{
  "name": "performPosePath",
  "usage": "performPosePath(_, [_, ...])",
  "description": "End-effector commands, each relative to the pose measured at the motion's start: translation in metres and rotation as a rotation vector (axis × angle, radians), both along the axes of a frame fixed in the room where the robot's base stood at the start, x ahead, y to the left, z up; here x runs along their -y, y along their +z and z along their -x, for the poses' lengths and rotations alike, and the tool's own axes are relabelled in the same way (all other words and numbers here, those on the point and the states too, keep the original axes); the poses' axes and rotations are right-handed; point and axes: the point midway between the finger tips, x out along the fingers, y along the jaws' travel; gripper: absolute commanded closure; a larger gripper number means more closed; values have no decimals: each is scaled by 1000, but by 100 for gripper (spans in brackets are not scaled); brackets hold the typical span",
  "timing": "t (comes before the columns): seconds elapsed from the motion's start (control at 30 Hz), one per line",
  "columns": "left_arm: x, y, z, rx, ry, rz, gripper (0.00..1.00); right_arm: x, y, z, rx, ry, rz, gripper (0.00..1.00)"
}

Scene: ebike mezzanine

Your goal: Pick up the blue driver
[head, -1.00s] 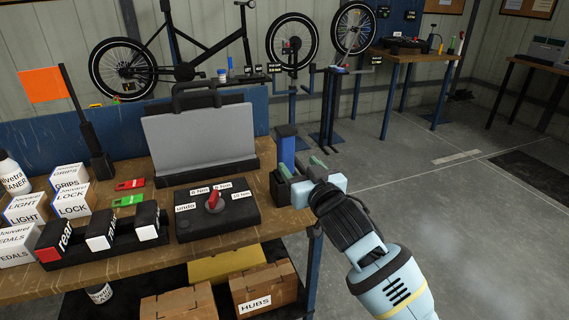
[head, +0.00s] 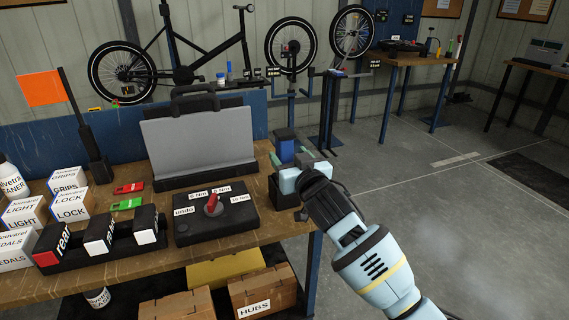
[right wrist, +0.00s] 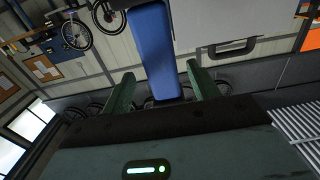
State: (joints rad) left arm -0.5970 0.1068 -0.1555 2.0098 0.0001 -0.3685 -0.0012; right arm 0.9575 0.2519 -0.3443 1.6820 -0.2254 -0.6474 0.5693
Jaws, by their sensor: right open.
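The blue driver (head: 285,150) stands upright at the right end of the workbench, with a dark top and a black holder (head: 284,192) under it. My right gripper (head: 304,160) is open at the driver, its green fingers reaching toward it from the right. In the right wrist view the blue driver (right wrist: 153,52) runs down between the two green fingers (right wrist: 162,92). Gaps show on both sides, so the fingers do not look closed on it. The driver's lower part is partly hidden by the gripper. My left gripper is not in view.
A torque dial box (head: 214,214) with a red knob sits left of the driver. A grey panel case (head: 200,140) stands behind it. Labelled boxes (head: 70,205) and a black rack (head: 100,240) fill the bench's left. Open floor (head: 430,200) lies to the right.

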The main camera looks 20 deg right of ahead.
Motion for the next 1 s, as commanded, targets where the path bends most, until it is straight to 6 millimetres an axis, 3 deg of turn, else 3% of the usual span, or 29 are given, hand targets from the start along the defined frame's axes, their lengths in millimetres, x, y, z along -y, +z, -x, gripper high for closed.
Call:
performPosePath(0.3, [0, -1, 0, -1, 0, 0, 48, -4, 0, -30, 0, 0, 0, 40])
performPosePath(0.6, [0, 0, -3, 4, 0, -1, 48, -4, 0, -32, 1, 1, -1, 40])
performPosePath(1.0, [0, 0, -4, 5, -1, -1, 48, -4, 0, -32, 0, 0, -1, 92])
